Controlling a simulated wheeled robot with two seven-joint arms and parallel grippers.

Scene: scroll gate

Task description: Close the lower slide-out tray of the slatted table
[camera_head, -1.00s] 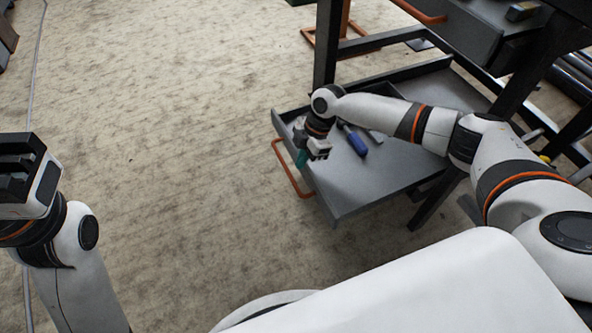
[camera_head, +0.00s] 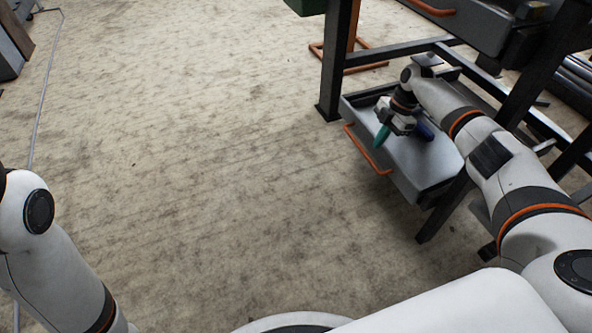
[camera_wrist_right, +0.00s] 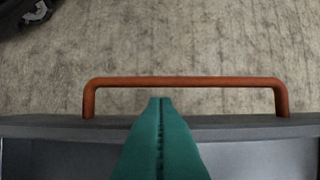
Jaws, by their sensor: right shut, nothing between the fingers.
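The lower tray (camera_head: 430,168) is a grey metal tray at the right of the head view, partly slid out from the slatted table (camera_head: 333,60). Its orange handle (camera_head: 366,151) is on the front wall facing left. In the wrist view the handle (camera_wrist_right: 185,81) spans above the tray's front rim (camera_wrist_right: 50,127). My right gripper (camera_head: 381,138) is shut and empty, with teal fingers pointing down at the inner side of the front wall. In the wrist view the closed fingertips (camera_wrist_right: 160,101) overlap the rim; contact cannot be told. My left gripper is out of view.
An upper drawer (camera_head: 480,22) with an orange handle is above. A dark table leg (camera_head: 445,208) stands near the tray's front corner.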

